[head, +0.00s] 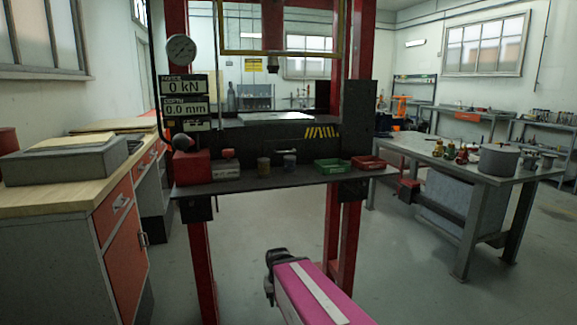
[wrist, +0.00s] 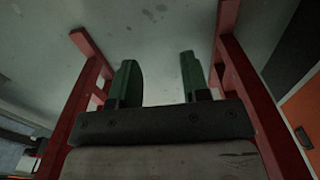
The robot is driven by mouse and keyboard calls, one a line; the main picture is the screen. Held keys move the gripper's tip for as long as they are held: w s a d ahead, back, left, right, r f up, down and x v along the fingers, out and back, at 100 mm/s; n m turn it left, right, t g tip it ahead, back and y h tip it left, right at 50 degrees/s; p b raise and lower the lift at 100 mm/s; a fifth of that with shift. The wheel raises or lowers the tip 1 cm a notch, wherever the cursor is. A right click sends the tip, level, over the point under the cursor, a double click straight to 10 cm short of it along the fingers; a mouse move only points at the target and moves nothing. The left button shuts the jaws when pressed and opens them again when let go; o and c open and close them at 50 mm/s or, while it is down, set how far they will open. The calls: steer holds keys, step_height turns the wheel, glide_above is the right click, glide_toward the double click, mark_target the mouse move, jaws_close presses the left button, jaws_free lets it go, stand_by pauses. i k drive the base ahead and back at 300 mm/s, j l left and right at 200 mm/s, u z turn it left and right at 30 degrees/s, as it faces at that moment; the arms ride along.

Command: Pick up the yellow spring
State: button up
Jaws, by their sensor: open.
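I cannot make out a yellow spring for certain in either view. In the head view my pink arm is low in front of the press, below the shelf; the fingers cannot be made out there.
A green tray (head: 331,166) and a red tray (head: 368,162) sit at the shelf's right. The red press frame (head: 351,235) rises around it. A wooden-topped bench (head: 60,191) is at left. A grey table (head: 440,157) with several small parts stands at right. Floor between is clear.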

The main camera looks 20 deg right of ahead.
mark_target(262, 174)
steer(key=k+j, duration=0.5)
steer(key=j, duration=0.15)
steer(key=k+j, duration=0.55)
steer(key=j+z, duration=0.05)
